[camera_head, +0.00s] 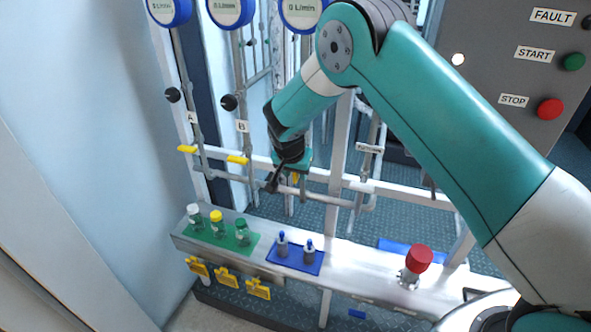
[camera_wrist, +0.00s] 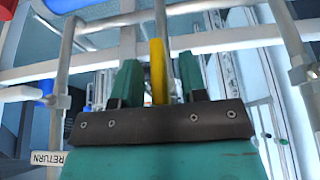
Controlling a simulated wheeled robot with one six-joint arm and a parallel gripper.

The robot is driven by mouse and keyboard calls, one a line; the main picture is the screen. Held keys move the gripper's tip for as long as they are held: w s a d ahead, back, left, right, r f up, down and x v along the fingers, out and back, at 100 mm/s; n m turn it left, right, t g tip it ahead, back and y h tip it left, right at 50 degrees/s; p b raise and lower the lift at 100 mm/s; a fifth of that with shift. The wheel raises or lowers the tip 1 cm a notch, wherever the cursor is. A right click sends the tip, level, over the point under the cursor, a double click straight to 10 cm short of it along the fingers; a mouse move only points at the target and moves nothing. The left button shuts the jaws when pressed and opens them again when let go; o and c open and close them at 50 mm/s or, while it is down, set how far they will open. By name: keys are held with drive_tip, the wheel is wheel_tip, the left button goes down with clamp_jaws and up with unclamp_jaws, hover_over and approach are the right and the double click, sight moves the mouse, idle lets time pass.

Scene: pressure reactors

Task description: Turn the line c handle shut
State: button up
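My gripper (camera_head: 284,180) is at the third vertical pipe, to the right of lines A and B. A small part of a yellow handle (camera_head: 296,178) shows beside it; the gripper hides most of this valve and any C label. In the wrist view, the yellow handle (camera_wrist: 157,72) stands between the two green fingers of my gripper (camera_wrist: 161,84). A gap shows on each side of the handle, so the gripper is open around it. The yellow handles of line A (camera_head: 187,149) and line B (camera_head: 237,160) stick out to the left of their pipes.
A metal shelf (camera_head: 350,262) below holds capped vials on a green mat (camera_head: 216,236), a blue tray (camera_head: 296,260) and a red knob (camera_head: 419,259). Round gauges (camera_head: 230,10) are above. A grey panel (camera_head: 484,68) with START and STOP buttons stands right. White rails run close to the gripper.

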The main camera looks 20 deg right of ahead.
clamp_jaws()
